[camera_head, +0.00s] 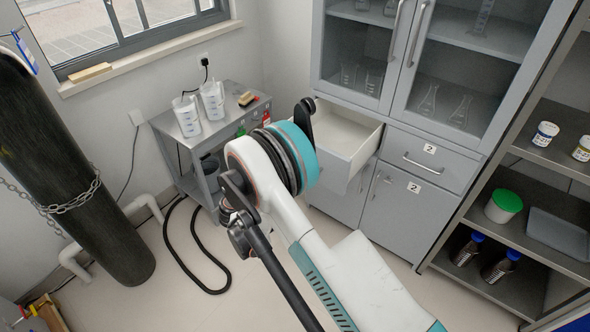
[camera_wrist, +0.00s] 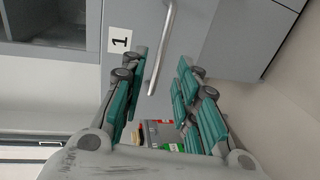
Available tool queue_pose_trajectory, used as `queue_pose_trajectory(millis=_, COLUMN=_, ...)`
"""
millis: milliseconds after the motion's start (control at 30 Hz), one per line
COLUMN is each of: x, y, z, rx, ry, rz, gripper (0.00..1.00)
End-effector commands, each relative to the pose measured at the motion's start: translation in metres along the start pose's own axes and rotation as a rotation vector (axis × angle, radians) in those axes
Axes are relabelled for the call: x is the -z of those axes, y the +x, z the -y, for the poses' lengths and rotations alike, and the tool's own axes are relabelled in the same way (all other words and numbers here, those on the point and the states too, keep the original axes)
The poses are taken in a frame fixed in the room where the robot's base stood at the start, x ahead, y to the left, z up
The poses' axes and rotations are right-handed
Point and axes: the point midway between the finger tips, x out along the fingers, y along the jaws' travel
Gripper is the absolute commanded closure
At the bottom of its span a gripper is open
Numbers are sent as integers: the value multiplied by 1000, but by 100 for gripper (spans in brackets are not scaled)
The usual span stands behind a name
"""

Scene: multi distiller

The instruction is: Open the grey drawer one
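The grey drawer one (camera_head: 348,142) is pulled out from the cabinet in the head view, and its pale, empty-looking inside shows. In the wrist view its grey front bears a white "1" label (camera_wrist: 119,40) and a metal bar handle (camera_wrist: 163,45). My gripper (camera_wrist: 160,75) has its green-padded fingers apart, with the lower end of the handle between them in the picture. I cannot tell whether a pad touches the handle. In the head view my arm covers the drawer front's left part and hides the gripper.
A closed drawer two (camera_head: 430,158) and lower doors (camera_head: 405,210) sit beside the open drawer, under a glass-fronted cabinet (camera_head: 420,60). A metal side table (camera_head: 190,140) with white jugs stands left. Open shelves (camera_head: 535,200) stand right. A black hose (camera_head: 200,250) lies on the floor.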

Motion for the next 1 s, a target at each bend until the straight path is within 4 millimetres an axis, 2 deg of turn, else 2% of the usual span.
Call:
queue_pose_trajectory(millis=33, x=1, y=-10, z=0, rx=0, ry=-1, rz=-4, gripper=71)
queue_pose_trajectory(millis=133, x=0, y=-24, z=0, rx=0, ry=-1, rz=-2, gripper=71)
queue_pose_trajectory(millis=333, x=0, y=-37, z=0, rx=0, ry=-1, rz=-1, gripper=71)
queue_pose_trajectory(millis=867, x=0, y=-38, z=-1, rx=1, ry=0, rz=0, gripper=71)
queue_pose_trajectory(millis=1000, x=-2, y=-28, z=-19, rx=27, ry=17, rz=5, gripper=71)
